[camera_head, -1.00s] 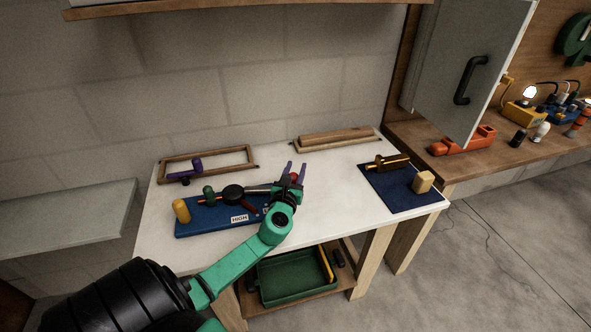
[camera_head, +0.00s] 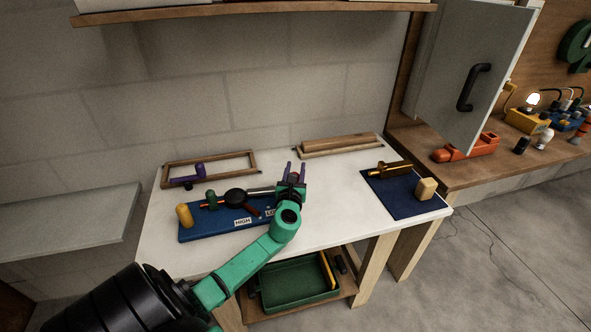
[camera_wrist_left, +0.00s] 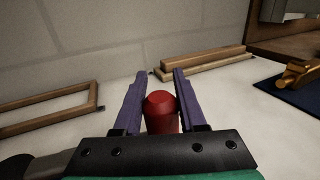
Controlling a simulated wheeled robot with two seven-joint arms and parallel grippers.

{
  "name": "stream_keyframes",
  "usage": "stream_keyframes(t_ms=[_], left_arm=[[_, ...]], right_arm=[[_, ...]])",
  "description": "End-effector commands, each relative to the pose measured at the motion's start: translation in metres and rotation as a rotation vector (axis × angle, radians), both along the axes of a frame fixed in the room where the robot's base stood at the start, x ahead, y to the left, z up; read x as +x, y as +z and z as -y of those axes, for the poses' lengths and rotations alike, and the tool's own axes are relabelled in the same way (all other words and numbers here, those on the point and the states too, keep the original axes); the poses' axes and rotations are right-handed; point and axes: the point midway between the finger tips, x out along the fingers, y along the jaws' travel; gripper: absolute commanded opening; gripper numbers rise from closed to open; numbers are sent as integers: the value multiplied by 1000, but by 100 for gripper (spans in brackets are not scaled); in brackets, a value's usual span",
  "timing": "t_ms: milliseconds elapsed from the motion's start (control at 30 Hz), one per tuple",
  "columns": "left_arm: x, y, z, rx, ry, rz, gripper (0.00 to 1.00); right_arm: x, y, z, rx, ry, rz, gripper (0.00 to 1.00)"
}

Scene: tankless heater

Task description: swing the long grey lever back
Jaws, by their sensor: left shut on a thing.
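The long grey lever (camera_head: 262,191) runs to the right from a dark round hub (camera_head: 236,197) on the blue base board (camera_head: 208,228). Its red end knob (camera_wrist_left: 161,110) is between the purple fingers of my left gripper (camera_wrist_left: 156,95) in the left wrist view. In the head view my left gripper (camera_head: 295,173) is at the lever's right end, shut on it and hiding the knob. A HIGH label (camera_head: 242,222) is on the board; a second label beside it is partly covered by my gripper. My right gripper is not in view.
A green knob (camera_head: 211,196) and a yellow post (camera_head: 184,214) stand on the same board. A blue mat (camera_head: 395,203) lies right; white tabletop between is clear.

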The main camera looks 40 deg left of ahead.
Motion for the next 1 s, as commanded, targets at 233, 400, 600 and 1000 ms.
stream_keyframes(t_ms=[233, 400, 600, 1000], left_arm=[[0, 0, 0, -1, -1, 1, 0], [0, 0, 0, -1, -1, 1, 0], [0, 0, 0, -1, -1, 1, 71], [-8, -1, 6, -1, -3, -2, 71]], right_arm=[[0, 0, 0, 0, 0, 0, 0], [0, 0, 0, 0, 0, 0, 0], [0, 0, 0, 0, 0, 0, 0], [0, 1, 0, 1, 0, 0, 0]])
